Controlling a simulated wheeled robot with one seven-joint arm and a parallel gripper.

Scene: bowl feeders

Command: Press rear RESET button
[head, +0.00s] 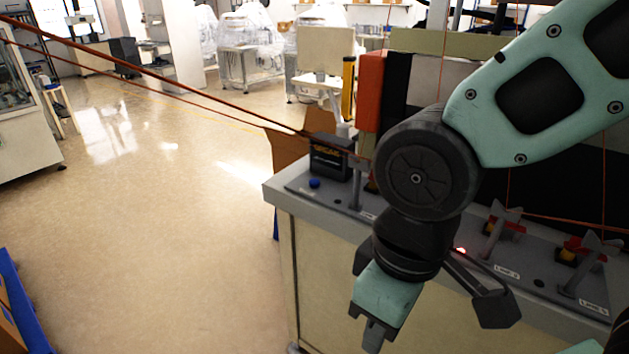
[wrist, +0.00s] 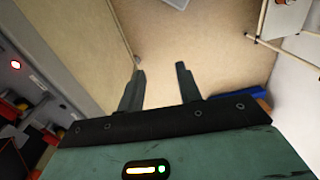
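A small blue round button (head: 314,183) sits on the grey bench top near its far left corner, in front of a black box; I cannot read any RESET label on it. A lit red lamp or button (head: 460,250) shows on the bench just right of my wrist, and a lit red one is in the wrist view (wrist: 15,65). My gripper (head: 374,338) hangs pointing down in front of the bench, nearer to me than the blue button and apart from it. In the wrist view its two fingers (wrist: 160,68) are apart with nothing between them, above the floor.
The grey bench (head: 275,190) carries a black box (head: 330,157), and labelled lever fixtures (head: 500,225) with red and yellow parts along its right. Thin red cords cross above the bench. The floor (head: 180,240) left of it is clear. A blue-edged box (head: 15,310) is at lower left.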

